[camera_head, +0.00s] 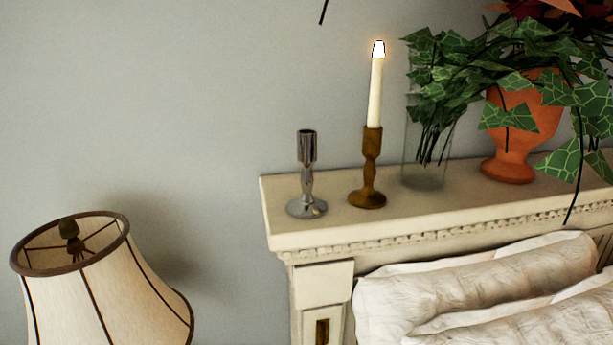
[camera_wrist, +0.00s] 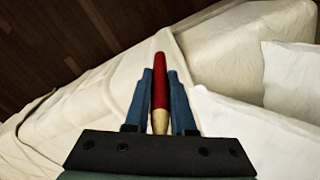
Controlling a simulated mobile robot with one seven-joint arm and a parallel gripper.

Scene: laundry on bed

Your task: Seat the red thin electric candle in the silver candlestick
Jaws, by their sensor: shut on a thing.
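The silver candlestick (camera_head: 306,178) stands upright at the left end of the cream headboard ledge in the head view, and its cup is empty. The red thin electric candle (camera_wrist: 160,80) is in my gripper (camera_wrist: 160,95) in the wrist view. The blue fingers are shut on it, one on each side. The candle has a red shaft and a pale tan end towards the gripper's palm. Below it in that view are pale bedding and a dark wood floor. My gripper and the red candle do not show in the head view.
A brown candlestick (camera_head: 369,175) with a lit white candle (camera_head: 375,95) stands just right of the silver one. A glass vase (camera_head: 424,165) and a terracotta urn (camera_head: 510,150) with trailing leaves follow. A lampshade (camera_head: 100,285) is lower left. Pillows (camera_head: 480,290) lie below the ledge (camera_head: 335,228).

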